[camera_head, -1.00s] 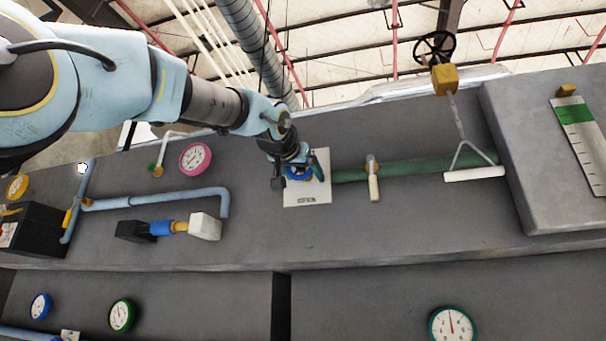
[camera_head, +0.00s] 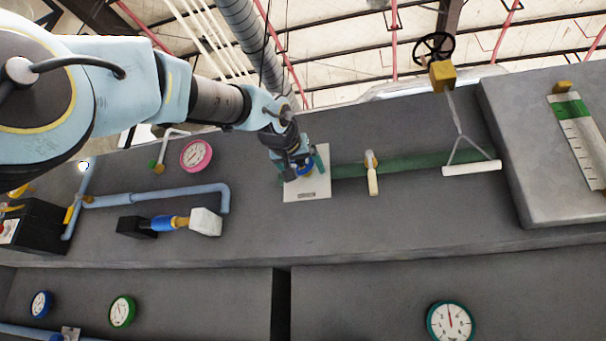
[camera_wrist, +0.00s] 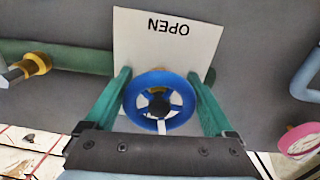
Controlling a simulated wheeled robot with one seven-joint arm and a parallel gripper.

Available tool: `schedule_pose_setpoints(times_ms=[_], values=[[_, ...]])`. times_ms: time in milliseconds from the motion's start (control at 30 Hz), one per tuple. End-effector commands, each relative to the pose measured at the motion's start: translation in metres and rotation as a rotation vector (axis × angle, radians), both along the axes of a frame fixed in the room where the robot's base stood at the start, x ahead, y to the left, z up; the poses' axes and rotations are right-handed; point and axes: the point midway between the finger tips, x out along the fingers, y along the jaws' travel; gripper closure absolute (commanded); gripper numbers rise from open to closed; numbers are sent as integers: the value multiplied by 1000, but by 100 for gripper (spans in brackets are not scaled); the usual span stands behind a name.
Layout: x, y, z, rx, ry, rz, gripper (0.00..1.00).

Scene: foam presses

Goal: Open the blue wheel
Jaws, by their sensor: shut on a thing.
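The blue wheel (camera_wrist: 160,101) is a small spoked ring with a dark hub, in front of a white plate (camera_wrist: 181,49) marked OPEN, which reads upside down in the wrist view. My gripper (camera_wrist: 162,90) has its two green fingers on either side of the wheel, shut on its rim. In the head view the wheel (camera_head: 305,171) is partly hidden by my gripper (camera_head: 307,165), and the plate (camera_head: 313,188) shows around it on the grey panel.
A green pipe (camera_head: 420,163) runs right from the plate, with a white-handled lever (camera_head: 373,180) on it. A white bar handle (camera_head: 472,168) hangs farther right. A pink gauge (camera_head: 196,154) and a light blue pipe (camera_head: 160,197) are to the left.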

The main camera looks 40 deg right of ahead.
Motion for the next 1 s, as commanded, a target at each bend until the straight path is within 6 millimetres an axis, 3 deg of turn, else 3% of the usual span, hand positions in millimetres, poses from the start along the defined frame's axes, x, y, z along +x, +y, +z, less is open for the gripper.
schedule_pose_setpoints(times_ms=[600, 1000], values=[[-3, -2, 0, -314, 489, -1, 67], [-4, -3, 2, -464, 722, -1, 67]])
